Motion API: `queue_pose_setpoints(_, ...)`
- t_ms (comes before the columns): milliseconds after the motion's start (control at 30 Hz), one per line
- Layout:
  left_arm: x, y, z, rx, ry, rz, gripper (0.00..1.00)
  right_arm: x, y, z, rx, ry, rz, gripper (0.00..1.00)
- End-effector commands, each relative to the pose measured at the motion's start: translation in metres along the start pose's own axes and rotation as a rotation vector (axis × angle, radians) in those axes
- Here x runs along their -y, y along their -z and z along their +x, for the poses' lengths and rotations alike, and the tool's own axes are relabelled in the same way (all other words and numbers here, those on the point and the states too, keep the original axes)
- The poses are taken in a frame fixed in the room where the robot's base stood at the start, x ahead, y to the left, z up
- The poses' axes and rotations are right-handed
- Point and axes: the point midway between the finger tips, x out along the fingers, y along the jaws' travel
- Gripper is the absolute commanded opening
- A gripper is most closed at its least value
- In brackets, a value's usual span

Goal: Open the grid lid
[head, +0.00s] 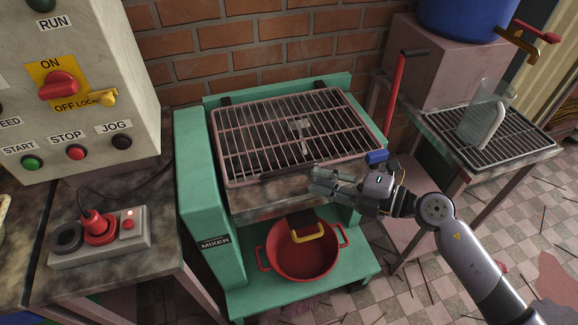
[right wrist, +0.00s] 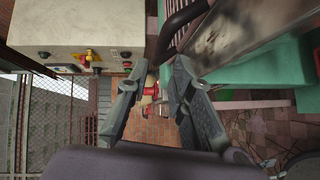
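The grid lid (head: 228,147), a pinkish metal frame with parallel bars, lies over the trough of the green mixer (head: 196,190) in the head view. Dark hinges show at its back edge. My right gripper (head: 318,181) is just in front of the trough, near the lid's front edge and right of its middle, pointing left. In the right wrist view its two fingers (right wrist: 153,75) are apart with nothing between them. A dark rounded bar (right wrist: 183,22), which looks like the lid's frame, passes just beyond the right fingertip. I cannot tell whether they touch. My left gripper is not in view.
A red pot (head: 268,262) with a yellow handle piece above it stands on the mixer's lower shelf. A control panel (head: 95,105) and a switch box (head: 135,243) are at left. A side table (head: 540,152) with a clear jug (head: 470,125) is at right.

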Motion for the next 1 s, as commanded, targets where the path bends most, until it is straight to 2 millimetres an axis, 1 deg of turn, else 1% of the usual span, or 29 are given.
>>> queue_pose_setpoints(33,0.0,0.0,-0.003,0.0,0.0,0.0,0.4,-0.003,0.0,0.012,0.0,-0.005,0.001,0.21)
queue_pose_setpoints(200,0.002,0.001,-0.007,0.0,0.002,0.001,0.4,-0.002,0.0,0.047,0.0,-0.004,0.002,0.21)
queue_pose_setpoints(300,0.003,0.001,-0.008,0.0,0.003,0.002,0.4,-0.001,0.0,0.063,0.001,-0.003,0.002,0.21)
queue_pose_setpoints(400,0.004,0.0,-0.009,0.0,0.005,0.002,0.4,-0.001,-0.001,0.074,0.001,-0.003,0.002,0.21)
queue_pose_setpoints(600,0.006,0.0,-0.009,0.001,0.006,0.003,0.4,0.0,-0.001,0.083,0.002,-0.001,0.0,0.21)
queue_pose_setpoints(833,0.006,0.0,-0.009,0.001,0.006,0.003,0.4,0.0,-0.001,0.083,0.002,-0.001,0.0,0.21)
queue_pose_setpoints(1000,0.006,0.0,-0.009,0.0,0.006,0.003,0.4,0.0,-0.001,0.083,0.002,-0.001,0.001,0.1)
